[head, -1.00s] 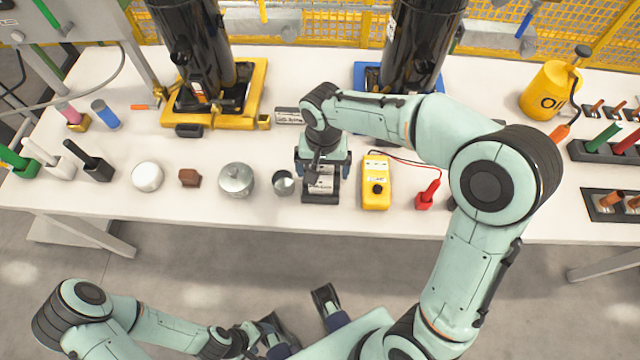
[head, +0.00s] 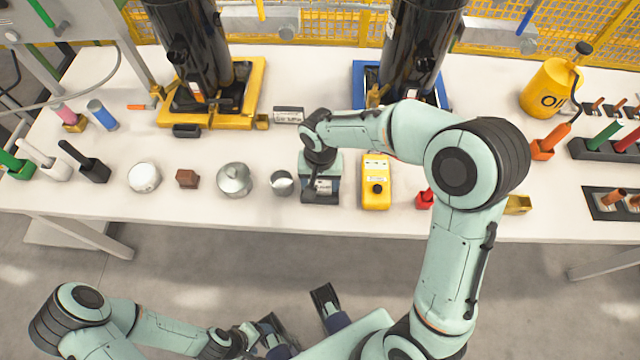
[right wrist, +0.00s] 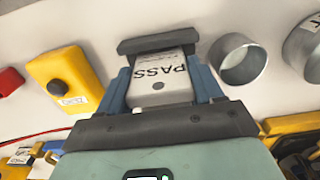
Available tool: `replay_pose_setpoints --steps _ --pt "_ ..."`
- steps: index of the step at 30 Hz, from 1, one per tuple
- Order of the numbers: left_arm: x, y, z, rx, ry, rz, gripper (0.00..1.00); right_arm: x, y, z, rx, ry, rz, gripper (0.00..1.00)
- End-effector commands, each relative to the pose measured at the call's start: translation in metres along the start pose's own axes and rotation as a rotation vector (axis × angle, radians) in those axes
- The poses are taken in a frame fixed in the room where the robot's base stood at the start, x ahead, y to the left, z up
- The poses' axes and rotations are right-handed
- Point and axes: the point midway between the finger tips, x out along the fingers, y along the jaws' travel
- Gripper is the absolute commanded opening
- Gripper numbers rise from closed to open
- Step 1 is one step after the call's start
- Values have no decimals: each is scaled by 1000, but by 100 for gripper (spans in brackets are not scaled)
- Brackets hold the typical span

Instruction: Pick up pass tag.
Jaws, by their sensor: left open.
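The pass tag (right wrist: 160,78) is a white card with the word PASS, sitting in a dark holder (right wrist: 158,43) near the front of the bench. In the head view the tag (head: 323,187) is mostly hidden under my right arm. My right gripper (right wrist: 162,82) is right over it, with one blue finger on each side of the tag. I cannot tell whether the fingers press on it. My left gripper (head: 300,316) is open and empty, low in front of the bench.
A grey metal cup (head: 282,182) and a lidded tin (head: 235,180) stand left of the holder. A yellow meter (head: 376,183) stands close on its right, with a red block (head: 424,199) beyond. Two black compressors (head: 190,50) stand behind on yellow and blue bases.

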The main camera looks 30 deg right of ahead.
Motion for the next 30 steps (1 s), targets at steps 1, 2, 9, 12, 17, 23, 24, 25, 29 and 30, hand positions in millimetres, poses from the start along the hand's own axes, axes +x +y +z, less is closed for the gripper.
replay_pose_setpoints --steps 1,2,9,12,17,23,24,25,29,30 --pt "0 0 0 0 0 0 70 0 0 0 0 0 0 44" --pt "0 0 0 0 0 0 70 0 0 0 0 0 0 37" --pt "0 0 0 0 -1 0 70 0 0 0 0 0 0 36" --pt "0 0 0 0 -1 0 70 -3 0 0 0 1 -1 36" --pt "-2 0 1 0 -4 -1 70 -15 -1 -1 0 3 -2 36" --pt "-7 1 4 -1 -12 -2 70 -55 -1 -1 0 6 -5 36" --pt "-8 2 5 -1 -14 -3 70 -66 -1 -1 0 6 -5 36" --pt "-10 2 5 -1 -16 -3 70 -75 -1 -1 0 6 -5 36" --pt "-14 2 8 -2 -23 -5 70 -115 -1 -1 0 7 -5 36" --pt "-16 3 8 -3 -25 -6 70 -127 -1 -1 0 6 -5 36"
